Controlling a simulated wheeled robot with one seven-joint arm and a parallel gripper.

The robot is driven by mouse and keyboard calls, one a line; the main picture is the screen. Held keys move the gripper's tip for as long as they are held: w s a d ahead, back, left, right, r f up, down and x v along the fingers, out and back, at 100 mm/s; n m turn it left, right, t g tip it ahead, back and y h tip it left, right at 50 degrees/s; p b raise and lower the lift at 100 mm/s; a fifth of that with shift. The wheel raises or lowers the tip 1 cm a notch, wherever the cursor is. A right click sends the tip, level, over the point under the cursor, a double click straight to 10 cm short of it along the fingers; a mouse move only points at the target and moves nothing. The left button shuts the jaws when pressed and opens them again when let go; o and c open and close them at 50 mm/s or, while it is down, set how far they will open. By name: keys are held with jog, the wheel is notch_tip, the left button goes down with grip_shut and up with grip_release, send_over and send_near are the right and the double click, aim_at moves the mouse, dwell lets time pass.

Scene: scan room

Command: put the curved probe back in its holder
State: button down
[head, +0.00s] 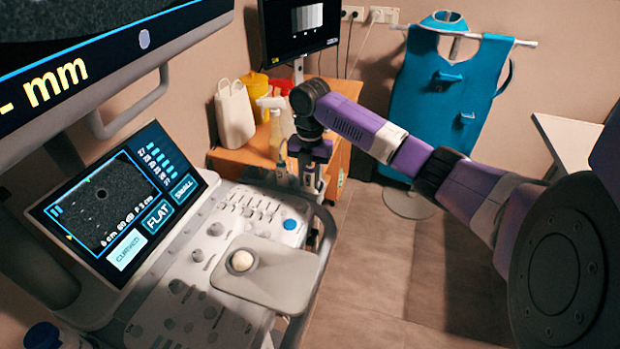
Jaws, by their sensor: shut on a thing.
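My gripper (309,172) points down at the far right edge of the ultrasound console (222,318), beside the orange-brown cabinet. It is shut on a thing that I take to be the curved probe. The probe is too small and too covered by the fingers to make out its shape or tilt. I cannot pick out the probe's holder for certain. The console's right edge, by a grey rail (326,245), is partly behind and below my gripper. The touch screen (122,208) shows buttons marked curved, flat and small, with the curved one lit.
A large monitor (100,60) hangs over the console at upper left. Spray bottles (275,135), a white container (235,115) and a yellow tub (256,88) stand on the cabinet (232,158). A teal apron (445,100) hangs behind my arm. The floor (375,270) right of the console is clear.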

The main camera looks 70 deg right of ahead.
jog(key=shift+f, duration=0.25)
jog(key=c, duration=1)
grip_release()
notch_tip(320, 180, up, 8)
jog(key=shift+f+b, duration=0.1)
jog(key=shift+b, duration=0.25)
